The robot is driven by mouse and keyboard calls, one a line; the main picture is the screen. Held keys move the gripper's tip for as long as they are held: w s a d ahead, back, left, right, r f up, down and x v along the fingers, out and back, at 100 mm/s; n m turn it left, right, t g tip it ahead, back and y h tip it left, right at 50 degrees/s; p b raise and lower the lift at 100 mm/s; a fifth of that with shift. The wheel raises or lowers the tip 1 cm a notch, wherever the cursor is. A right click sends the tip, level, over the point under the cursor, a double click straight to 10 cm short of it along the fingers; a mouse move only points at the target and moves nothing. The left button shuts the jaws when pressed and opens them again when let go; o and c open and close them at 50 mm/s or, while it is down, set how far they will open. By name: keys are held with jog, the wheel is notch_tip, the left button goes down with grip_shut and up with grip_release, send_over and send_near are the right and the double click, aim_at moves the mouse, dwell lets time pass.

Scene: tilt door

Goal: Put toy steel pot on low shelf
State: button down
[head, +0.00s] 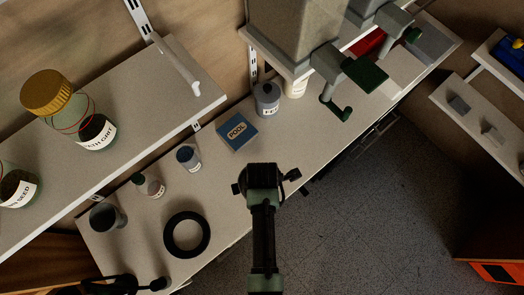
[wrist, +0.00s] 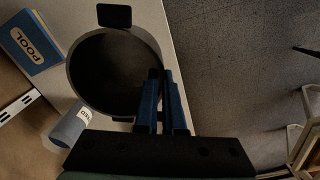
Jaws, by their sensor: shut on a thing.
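The steel pot (wrist: 78,62) is a dark, round, open vessel with two black side handles in the wrist view. My gripper (wrist: 162,92) is shut on its rim wall, with blue fingers at the pot's right side. In the head view my gripper (head: 262,172) and wrist cover most of the pot; a dark handle (head: 292,175) shows to the right. The pot is over the front part of the long low shelf (head: 225,185). I cannot tell whether it touches the shelf.
On the low shelf are a blue POOL box (head: 238,131), a grey can (head: 267,98), small cans (head: 188,158) and a black ring (head: 185,235). A higher shelf (head: 150,95) with jars is at the left. Open floor (head: 370,200) lies right.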

jog(key=shift+w+r+p, duration=0.1)
jog(key=shift+p, duration=0.2)
jog(key=shift+f+b, duration=2.95)
jog(key=shift+f, duration=1.2)
jog(key=shift+f, duration=0.25)
jog(key=c, duration=0.6)
grip_release()
jog(key=shift+r, duration=0.1)
notch_tip(320, 180, up, 13)
jog(key=shift+f, duration=0.15)
